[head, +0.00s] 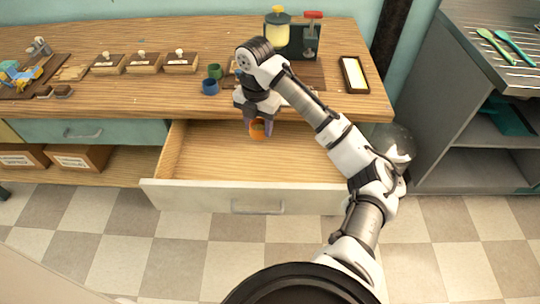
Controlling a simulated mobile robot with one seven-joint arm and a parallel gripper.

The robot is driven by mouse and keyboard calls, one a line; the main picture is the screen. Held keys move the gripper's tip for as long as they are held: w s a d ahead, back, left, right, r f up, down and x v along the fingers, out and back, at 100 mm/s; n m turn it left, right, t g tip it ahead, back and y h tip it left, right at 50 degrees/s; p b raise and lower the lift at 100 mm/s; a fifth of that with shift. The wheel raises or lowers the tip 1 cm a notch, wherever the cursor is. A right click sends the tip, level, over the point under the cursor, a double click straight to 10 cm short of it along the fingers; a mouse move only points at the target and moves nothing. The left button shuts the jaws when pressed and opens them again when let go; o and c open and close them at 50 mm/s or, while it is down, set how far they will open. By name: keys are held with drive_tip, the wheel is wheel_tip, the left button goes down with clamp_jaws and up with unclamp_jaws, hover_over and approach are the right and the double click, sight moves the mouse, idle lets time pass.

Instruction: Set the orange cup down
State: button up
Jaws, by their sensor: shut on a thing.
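The small orange cup (258,131) is held between the fingers of my gripper (257,125), which is shut on it. The gripper points down over the back part of an open, empty-looking wooden drawer (200,160), just in front of the counter's front edge. I cannot tell how far the cup is above the drawer floor. The wooden counter (110,92) is behind the gripper.
A blue cup (210,87) and a green cup (215,71) stand on the counter left of my gripper. A press-like device (290,40) stands behind. Stamp boxes (144,64) line the left, and a dark tray (354,75) lies right. The counter's front left is clear.

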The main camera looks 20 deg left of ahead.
sight(260, 175)
wheel_tip(260, 175, down, 20)
idle(0.6)
drive_tip(key=shift+f, duration=0.1)
drive_tip(key=o, duration=0.5)
drive_tip(key=shift+f, duration=0.1)
drive_tip(key=o, duration=0.5)
drive_tip(key=shift+c, duration=0.2)
wheel_tip(260, 175, up, 12)
drive_tip(key=shift+r+b, duration=0.2)
drive_tip(key=shift+b, duration=0.2)
